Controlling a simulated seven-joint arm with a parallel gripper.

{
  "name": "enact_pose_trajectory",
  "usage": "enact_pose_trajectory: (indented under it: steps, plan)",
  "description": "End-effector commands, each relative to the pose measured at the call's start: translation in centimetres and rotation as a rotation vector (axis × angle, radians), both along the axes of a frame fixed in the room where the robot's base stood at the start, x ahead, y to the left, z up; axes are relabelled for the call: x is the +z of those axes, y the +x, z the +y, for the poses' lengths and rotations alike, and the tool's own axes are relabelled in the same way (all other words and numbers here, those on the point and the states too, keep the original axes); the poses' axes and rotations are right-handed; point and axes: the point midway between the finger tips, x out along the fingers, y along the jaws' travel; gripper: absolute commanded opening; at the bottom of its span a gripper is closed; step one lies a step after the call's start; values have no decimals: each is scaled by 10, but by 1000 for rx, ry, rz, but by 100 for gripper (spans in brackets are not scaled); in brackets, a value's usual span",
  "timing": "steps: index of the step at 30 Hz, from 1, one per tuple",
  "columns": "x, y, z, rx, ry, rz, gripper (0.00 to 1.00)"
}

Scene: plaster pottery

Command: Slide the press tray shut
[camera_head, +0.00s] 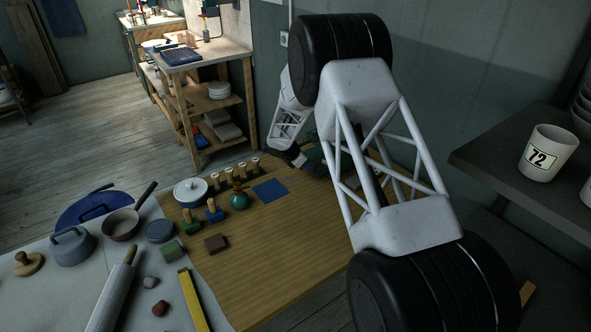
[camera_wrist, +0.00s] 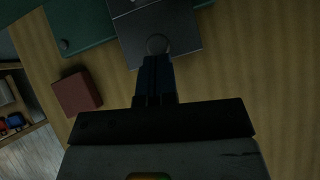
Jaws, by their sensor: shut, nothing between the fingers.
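In the wrist view the press tray (camera_wrist: 185,40) is a dark grey flat panel, and it sticks out of the green press body (camera_wrist: 85,28) towards my gripper. My gripper (camera_wrist: 156,62) is shut and empty, with its tips at the tray's near edge, just by a small round ring or knob (camera_wrist: 158,43). I cannot tell whether the tips touch it. In the head view the green press (camera_head: 313,152) is small and partly hidden behind my arm, and my gripper is hard to make out beside it.
A red-brown block (camera_wrist: 77,93) lies left of my gripper in the wrist view. In the head view, a teal vase (camera_head: 239,200), stamps and a blue square (camera_head: 270,190) stand on the wooden tabletop. A mug (camera_head: 547,153) is on the right shelf. The wood right of the tray is clear.

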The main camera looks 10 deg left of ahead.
Motion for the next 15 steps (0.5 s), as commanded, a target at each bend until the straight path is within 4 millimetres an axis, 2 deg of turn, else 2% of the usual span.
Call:
enact_pose_trajectory:
  steps: [3, 15]
  plan:
    - [-1, 7, -8, 0, -1, 1, 0]
    - [-1, 10, -11, -1, -1, 0, 0]
